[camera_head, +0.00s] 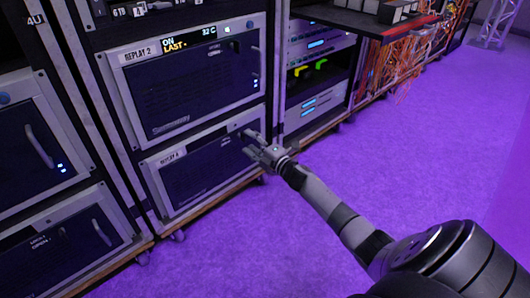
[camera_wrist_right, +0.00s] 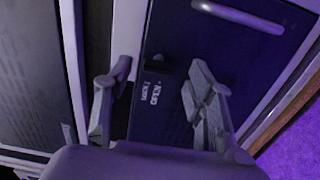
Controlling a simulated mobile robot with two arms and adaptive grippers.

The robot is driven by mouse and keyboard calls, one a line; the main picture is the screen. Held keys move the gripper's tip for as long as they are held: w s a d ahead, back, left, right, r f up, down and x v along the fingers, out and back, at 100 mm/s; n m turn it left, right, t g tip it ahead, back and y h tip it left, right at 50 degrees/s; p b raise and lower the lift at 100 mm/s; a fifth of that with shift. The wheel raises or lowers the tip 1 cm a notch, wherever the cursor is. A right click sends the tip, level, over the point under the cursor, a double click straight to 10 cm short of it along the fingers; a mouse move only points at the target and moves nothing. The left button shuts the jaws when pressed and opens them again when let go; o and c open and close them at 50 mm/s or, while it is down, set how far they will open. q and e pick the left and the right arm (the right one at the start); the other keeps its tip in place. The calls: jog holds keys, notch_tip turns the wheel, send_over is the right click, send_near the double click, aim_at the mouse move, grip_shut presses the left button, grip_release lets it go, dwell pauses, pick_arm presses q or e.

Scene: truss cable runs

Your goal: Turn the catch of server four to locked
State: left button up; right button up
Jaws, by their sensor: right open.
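The lower server (camera_head: 195,178), whose tag (camera_head: 170,157) looks like "REPLAY 4", sits in the bottom of the middle rack. My right gripper (camera_head: 250,143) is at its upper right corner, with the fingers pointing at the front. In the right wrist view my right gripper (camera_wrist_right: 152,75) is open, one finger on each side of a small dark catch (camera_wrist_right: 172,69). White lettering (camera_wrist_right: 150,92) beside the catch seems to read "OPEN" and "LOCK". I cannot tell whether the fingers touch the catch or which way it is turned. My left gripper is out of view.
The server "REPLAY 2" (camera_head: 190,75) is directly above. A bar handle (camera_wrist_right: 238,16) crosses the panel near the wrist view's top. Another rack (camera_head: 45,150) stands left. A shelf with a red edge (camera_head: 385,28) juts out at upper right. The purple floor (camera_head: 250,235) is clear.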

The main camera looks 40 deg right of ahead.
jog(key=s, duration=0.9)
jog(key=shift+s+d, duration=0.25)
jog(key=shift+d, duration=0.15)
